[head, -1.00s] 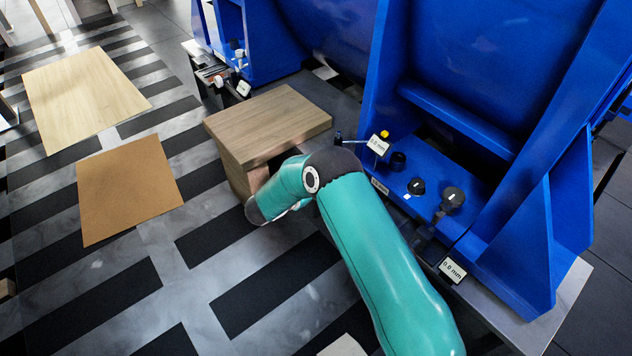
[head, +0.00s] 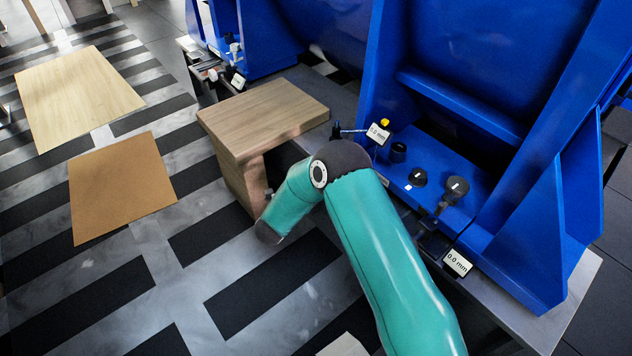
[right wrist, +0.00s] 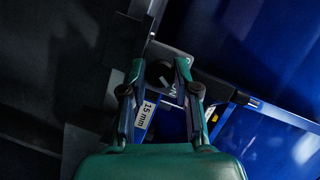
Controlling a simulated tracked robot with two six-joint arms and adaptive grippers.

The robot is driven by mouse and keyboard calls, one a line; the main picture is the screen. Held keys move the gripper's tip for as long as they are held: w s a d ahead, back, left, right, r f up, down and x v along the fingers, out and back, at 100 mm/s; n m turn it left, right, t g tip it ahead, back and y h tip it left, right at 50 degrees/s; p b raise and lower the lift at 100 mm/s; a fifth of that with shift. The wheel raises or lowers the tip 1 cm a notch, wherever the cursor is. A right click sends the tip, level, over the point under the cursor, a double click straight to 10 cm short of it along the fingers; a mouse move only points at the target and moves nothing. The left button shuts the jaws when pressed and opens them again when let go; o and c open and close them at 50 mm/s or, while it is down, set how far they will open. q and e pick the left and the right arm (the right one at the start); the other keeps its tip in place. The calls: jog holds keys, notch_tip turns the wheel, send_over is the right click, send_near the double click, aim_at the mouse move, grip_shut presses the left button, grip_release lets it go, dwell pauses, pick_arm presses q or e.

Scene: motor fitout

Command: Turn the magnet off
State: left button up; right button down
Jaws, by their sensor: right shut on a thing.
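In the right wrist view a dark round knob (right wrist: 160,73) sits on a grey plate with white "ON" lettering (right wrist: 173,88) beside it. My right gripper (right wrist: 158,75) is shut on this knob, one finger on each side. A white label reading "15 mm" (right wrist: 145,114) shows just below, partly covered by a finger. In the head view my teal right arm reaches over the floor beside the blue machine (head: 470,95), and its gripper is hidden. My left gripper is not in view.
A wooden block (head: 265,115) stands close to my right arm. Displays reading 0.0 mm (head: 458,262) and black knobs (head: 417,177) sit along the machine's base. A brown board (head: 120,188) and a pale board (head: 78,98) lie on the striped floor.

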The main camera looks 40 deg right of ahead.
jog(key=shift+a+f, duration=0.1)
jog(key=shift+a, duration=0.05)
dwell(0.4)
jog(key=c, duration=0.8)
grip_release()
jog(key=shift+c, duration=0.2)
jog(key=v, duration=1.2)
jog(key=shift+f, duration=0.25)
jog(key=shift+s, duration=0.1)
